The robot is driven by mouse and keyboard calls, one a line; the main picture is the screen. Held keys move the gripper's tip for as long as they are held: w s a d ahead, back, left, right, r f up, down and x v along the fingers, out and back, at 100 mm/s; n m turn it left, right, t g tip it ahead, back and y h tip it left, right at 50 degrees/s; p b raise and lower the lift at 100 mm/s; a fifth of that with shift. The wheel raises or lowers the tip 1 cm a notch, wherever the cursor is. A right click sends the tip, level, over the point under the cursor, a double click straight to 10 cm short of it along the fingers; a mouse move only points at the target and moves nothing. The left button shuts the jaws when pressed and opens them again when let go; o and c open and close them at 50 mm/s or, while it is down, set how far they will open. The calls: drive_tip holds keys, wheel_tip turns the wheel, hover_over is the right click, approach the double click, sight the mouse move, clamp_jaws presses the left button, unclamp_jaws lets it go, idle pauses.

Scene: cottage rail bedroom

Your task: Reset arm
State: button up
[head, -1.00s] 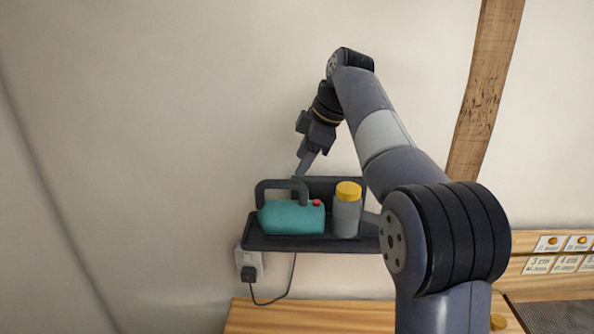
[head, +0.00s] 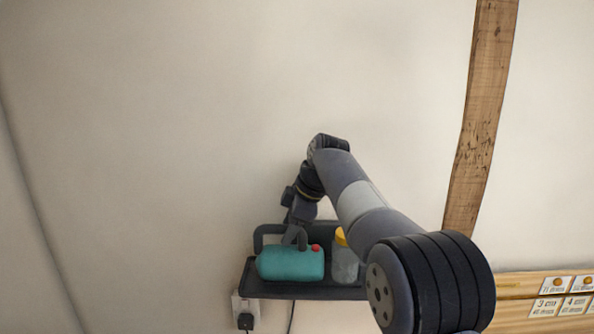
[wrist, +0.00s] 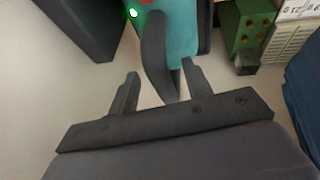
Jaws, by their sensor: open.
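My gripper (head: 291,236) is at the teal container with a dark handle (head: 290,263), which lies on a dark wall shelf (head: 300,291). In the wrist view my gripper (wrist: 160,68) is open, with one finger on each side of the dark handle (wrist: 155,50). The handle passes between the fingers; I cannot tell whether either finger touches it. Part of the teal body (wrist: 182,35) shows beyond, with a red part at the top edge.
A grey jar with a yellow lid (head: 344,262) stands close to the right of the teal container. A plug and socket (head: 245,312) are below the shelf's left end. A wooden post (head: 482,120) is at right. The wall at left is clear.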

drive_tip(key=shift+x, duration=0.95)
drive_tip(key=shift+a+p, duration=0.2)
drive_tip(key=shift+p, duration=0.15)
drive_tip(key=shift+r+p, duration=0.6)
drive_tip(key=shift+r, duration=0.5)
drive_tip(key=shift+f, duration=0.1)
